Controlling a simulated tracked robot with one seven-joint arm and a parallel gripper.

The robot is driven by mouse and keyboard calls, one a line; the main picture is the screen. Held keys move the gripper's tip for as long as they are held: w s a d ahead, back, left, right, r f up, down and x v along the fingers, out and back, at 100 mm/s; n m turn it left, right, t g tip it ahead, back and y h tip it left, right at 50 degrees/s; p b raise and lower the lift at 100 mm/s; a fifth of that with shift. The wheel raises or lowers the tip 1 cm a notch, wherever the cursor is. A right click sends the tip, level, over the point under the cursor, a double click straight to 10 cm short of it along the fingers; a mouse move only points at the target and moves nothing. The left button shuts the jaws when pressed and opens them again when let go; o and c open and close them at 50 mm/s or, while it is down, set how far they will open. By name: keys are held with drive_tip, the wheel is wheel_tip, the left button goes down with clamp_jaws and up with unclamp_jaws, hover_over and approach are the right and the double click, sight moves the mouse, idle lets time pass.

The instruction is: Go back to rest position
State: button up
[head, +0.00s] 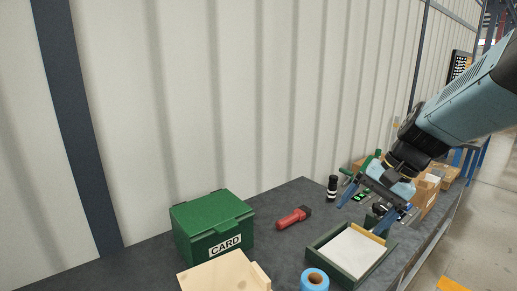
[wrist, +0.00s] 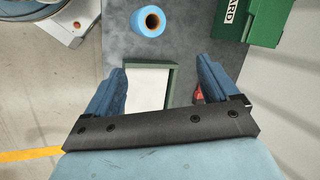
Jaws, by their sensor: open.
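My gripper (head: 365,212) is at the right in the head view, its two blue fingers apart above the bench. Nothing shows between the fingers in the wrist view (wrist: 162,82). Below it is a green-rimmed tray (head: 325,264) with a pale inside, which also shows between the fingers in the wrist view (wrist: 172,90). Small dark and green parts (head: 362,197) lie behind the gripper and are partly hidden by it.
A green CARD box (head: 205,222), a red torch-like tool (head: 293,218), a blue tape roll (head: 315,280) and a pale wooden piece (head: 215,275) are on the grey bench. A black cylinder (head: 332,188) stands near the wall. Cardboard boxes (head: 425,195) are at the back right.

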drive_tip(key=s+r+n+t+h, duration=0.4)
drive_tip(key=s+r+n, duration=0.1)
drive_tip(key=r+n, duration=0.1)
drive_tip(key=shift+s+d+r+h, duration=0.2)
drive_tip(key=shift+s+d+h, duration=0.2)
